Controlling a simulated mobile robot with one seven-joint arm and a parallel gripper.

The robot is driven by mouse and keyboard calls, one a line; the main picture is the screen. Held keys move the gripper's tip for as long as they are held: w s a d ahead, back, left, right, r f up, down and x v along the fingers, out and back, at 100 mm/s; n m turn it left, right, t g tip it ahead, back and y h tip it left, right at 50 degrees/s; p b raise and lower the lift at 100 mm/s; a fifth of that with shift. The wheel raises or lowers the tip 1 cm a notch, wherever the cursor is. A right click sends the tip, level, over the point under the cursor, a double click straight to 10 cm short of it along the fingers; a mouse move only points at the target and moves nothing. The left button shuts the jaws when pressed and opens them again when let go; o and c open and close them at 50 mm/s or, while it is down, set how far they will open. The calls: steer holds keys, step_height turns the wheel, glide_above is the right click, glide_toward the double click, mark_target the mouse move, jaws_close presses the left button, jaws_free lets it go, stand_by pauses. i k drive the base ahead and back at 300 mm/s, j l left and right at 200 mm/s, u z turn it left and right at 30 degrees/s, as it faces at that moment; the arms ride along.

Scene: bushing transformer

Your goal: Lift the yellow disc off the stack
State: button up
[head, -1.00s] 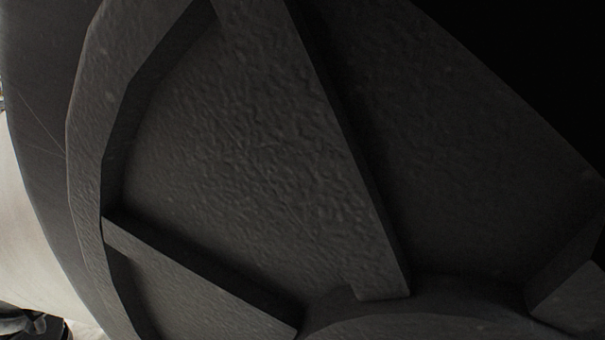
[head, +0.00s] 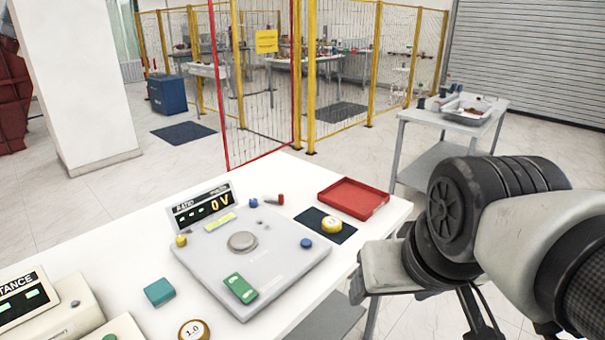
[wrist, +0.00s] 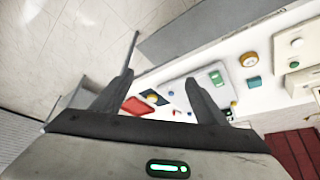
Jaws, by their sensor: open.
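A small yellow disc (head: 332,224) lies on a dark mat (head: 345,236) at the right end of the white table; I cannot tell whether it rests on other discs. It also shows in the wrist view (wrist: 152,97), small and far beyond my fingers. A larger yellow-rimmed disc marked 1.0 (head: 193,331) is at the table's front, cut by the head view's lower edge; what is under it is hidden. My gripper (wrist: 163,58) is open and empty, apart from both discs, with its fingers across the table in the wrist view. My arm fills the head view's right side.
A grey device (head: 285,262) with a 0 V display, a green switch (head: 240,288) and a teal block (head: 159,292) take up the table's middle. A red tray (head: 353,198) stands behind the mat. A side table (head: 410,118) is beyond.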

mark_target(330, 224)
steer(key=i+l+u, duration=0.1)
steer(key=u, duration=0.25)
steer(key=l+u, duration=0.1)
steer(key=u, duration=0.25)
steer(key=i+l+u, duration=0.1)
steer(key=u, duration=0.25)
steer(key=i+l+u, duration=0.2)
steer(key=l, duration=0.4)
steer(key=l+u, duration=0.25)
steer(key=l, duration=0.7)
steer(key=i+l, duration=0.1)
steer(key=l, duration=0.25)
